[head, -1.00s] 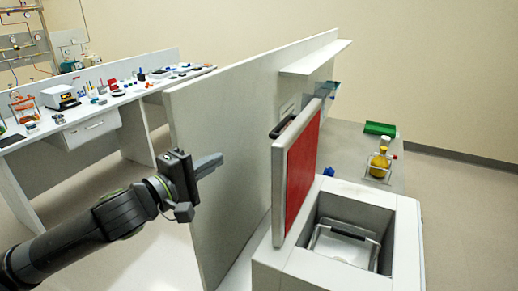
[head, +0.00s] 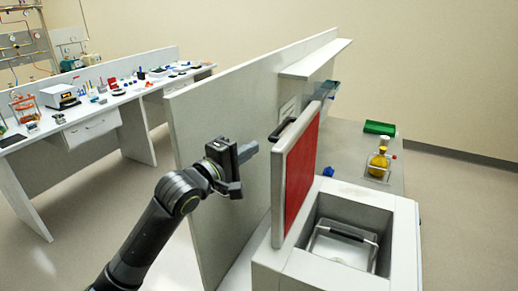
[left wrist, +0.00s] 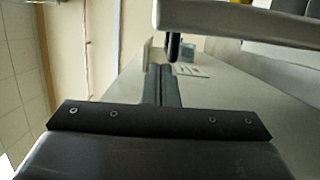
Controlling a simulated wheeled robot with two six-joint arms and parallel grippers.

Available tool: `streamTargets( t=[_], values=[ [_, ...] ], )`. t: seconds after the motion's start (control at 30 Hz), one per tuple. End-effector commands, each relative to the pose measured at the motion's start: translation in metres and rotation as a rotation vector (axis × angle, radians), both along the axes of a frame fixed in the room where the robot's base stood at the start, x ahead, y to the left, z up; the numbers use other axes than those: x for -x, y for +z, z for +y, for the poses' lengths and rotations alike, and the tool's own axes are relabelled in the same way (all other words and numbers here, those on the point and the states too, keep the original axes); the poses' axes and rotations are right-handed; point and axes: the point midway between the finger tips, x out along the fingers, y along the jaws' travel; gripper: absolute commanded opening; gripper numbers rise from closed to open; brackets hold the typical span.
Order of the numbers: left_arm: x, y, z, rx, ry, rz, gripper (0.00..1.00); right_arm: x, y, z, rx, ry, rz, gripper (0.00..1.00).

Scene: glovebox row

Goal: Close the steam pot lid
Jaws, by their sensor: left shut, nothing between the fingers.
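The steam pot (head: 335,272) is a white box at the lower right in the head view, with a wire-handled basket (head: 343,246) inside its open well. Its lid (head: 297,175) stands upright at the left edge of the opening, red inner face toward the well. A black handle (head: 284,128) shows on the lid's outer side. My left gripper (head: 250,151) is shut and empty, just left of the lid's outer side near the handle; I cannot tell if it touches. Its closed fingers (left wrist: 161,84) also show in the left wrist view. My right gripper is not in view.
A tall grey panel (head: 205,135) stands behind the left gripper. Behind the pot, a counter (head: 345,140) holds a yellow bottle (head: 379,162) and a green tray (head: 379,128). A cluttered bench (head: 95,105) is at the far left.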

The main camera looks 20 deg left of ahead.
Motion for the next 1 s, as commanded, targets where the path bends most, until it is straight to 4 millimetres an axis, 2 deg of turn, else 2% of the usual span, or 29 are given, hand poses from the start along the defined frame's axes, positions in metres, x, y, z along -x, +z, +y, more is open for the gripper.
streamTargets(
  t=[0.1,0.33,0.83,1.0],
  values=[
    [0.001,0.003,-0.012,0.004,-0.002,-0.001,0.00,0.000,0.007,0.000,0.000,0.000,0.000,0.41],
    [0.001,0.002,-0.024,0.002,-0.001,0.000,0.00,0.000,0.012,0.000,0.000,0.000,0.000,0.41],
    [0.001,0.001,-0.027,-0.001,0.001,0.000,0.00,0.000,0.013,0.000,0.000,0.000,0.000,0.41],
    [-0.006,0.002,-0.028,-0.017,0.000,-0.001,0.00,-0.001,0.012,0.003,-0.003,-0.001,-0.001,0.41]
  ],
)
